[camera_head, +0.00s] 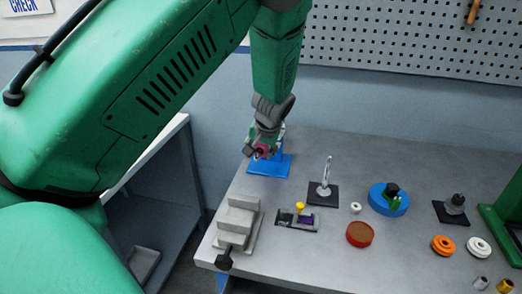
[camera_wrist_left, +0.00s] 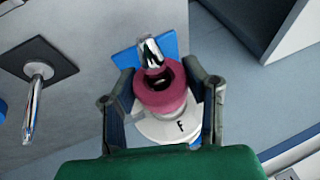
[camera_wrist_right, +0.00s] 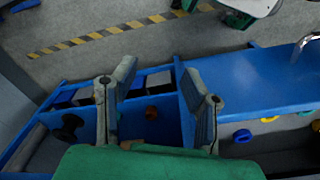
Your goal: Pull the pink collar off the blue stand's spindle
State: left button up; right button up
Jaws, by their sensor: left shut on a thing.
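The pink collar (camera_wrist_left: 160,88) sits between the two fingers of my left gripper (camera_wrist_left: 163,92) in the left wrist view. The gripper is shut on it from both sides. The collar's open bore faces the camera, with a dark inside. A shiny metal piece (camera_wrist_left: 150,52) shows just beyond the collar, over the blue stand (camera_wrist_left: 128,58). I cannot tell whether the spindle is still inside the collar. In the head view the left gripper (camera_head: 262,150) is over the blue stand (camera_head: 268,167) at the table's far left corner. My right gripper (camera_wrist_right: 160,88) is open and empty.
A white disc marked F (camera_wrist_left: 170,130) lies by the collar. On the table (camera_head: 330,258) stand a black-based metal spindle (camera_head: 324,190), a blue round pulley (camera_head: 385,202), a red-brown disc (camera_head: 360,234) and a grey stepped block (camera_head: 237,222). A blue shelf (camera_wrist_right: 260,75) lies below my right gripper.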

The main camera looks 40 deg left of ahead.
aim_at(257, 157)
dwell(0.3)
pick_arm(q)
jog(key=shift+s, duration=0.1)
jog(key=shift+s+d+p, duration=0.35)
jog(key=shift+s+d, duration=0.1)
jog(key=shift+s, duration=0.3)
jog(key=shift+s+d+p, duration=0.35)
jog(key=shift+s+d, duration=0.1)
jog(key=shift+s, duration=0.25)
jog(key=shift+f, duration=0.1)
jog(key=shift+s, duration=0.15)
jog(key=shift+s+d+p, duration=0.35)
jog(key=shift+s+d, duration=0.05)
jog(key=shift+s, duration=0.35)
jog(key=shift+s+d+p, duration=0.3)
jog(key=shift+s+d, duration=0.1)
jog(key=shift+s, duration=0.3)
jog(key=shift+s, duration=0.1)
jog(key=shift+s+d, duration=0.3)
jog(key=shift+s, duration=0.15)
